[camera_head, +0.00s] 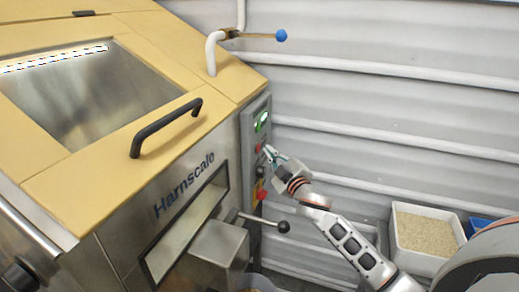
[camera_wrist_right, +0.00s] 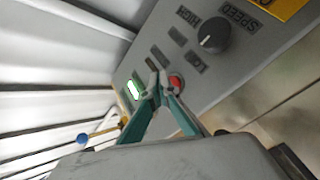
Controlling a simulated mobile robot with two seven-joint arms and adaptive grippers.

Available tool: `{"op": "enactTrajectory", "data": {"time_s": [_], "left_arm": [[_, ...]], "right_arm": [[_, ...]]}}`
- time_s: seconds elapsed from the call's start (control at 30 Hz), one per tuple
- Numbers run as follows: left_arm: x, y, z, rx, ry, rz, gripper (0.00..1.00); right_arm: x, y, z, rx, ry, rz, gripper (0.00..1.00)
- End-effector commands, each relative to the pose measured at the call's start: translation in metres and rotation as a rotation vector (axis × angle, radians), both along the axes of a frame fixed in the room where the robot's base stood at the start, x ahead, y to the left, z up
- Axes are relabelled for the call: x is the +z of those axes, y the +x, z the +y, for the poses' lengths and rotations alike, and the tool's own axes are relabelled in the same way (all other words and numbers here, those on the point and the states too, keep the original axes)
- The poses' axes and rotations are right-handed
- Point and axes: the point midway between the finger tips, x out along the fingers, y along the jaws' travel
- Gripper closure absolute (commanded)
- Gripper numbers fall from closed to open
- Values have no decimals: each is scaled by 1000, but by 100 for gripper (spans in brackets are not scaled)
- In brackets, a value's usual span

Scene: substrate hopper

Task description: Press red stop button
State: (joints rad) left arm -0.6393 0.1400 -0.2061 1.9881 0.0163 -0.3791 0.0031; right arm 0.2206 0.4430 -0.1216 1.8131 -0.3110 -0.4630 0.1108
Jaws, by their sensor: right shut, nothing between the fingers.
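A round red button (camera_wrist_right: 176,82) sits on the grey control panel (camera_wrist_right: 185,62), just right of my fingertips in the wrist view. In the head view this red button (camera_head: 258,148) shows on the machine's side, close to the gripper. A second red button (camera_head: 262,194) sits lower, by a yellow patch. My right gripper (camera_head: 268,153) is shut and empty, its tips in front of the panel. In the wrist view the gripper (camera_wrist_right: 157,80) partly overlaps the red button's left edge; I cannot tell whether it touches. My left gripper is not in view.
A green lit display (camera_wrist_right: 133,89) and a black speed knob (camera_wrist_right: 213,36) are on the panel. A blue-knobbed lever (camera_head: 281,35) is above. A white bin of grain (camera_head: 397,232) stands right, by the ribbed wall.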

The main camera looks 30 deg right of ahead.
Motion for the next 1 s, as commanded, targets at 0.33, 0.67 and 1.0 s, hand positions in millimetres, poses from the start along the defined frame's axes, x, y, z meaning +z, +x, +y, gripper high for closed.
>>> {"op": "enactTrajectory", "data": {"time_s": [0.33,0.67,1.0], "left_arm": [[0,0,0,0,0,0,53],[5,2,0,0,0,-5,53],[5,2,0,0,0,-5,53]], "right_arm": [[0,0,0,0,0,0,100],[0,7,6,0,0,0,100],[0,7,6,0,0,0,100]]}}
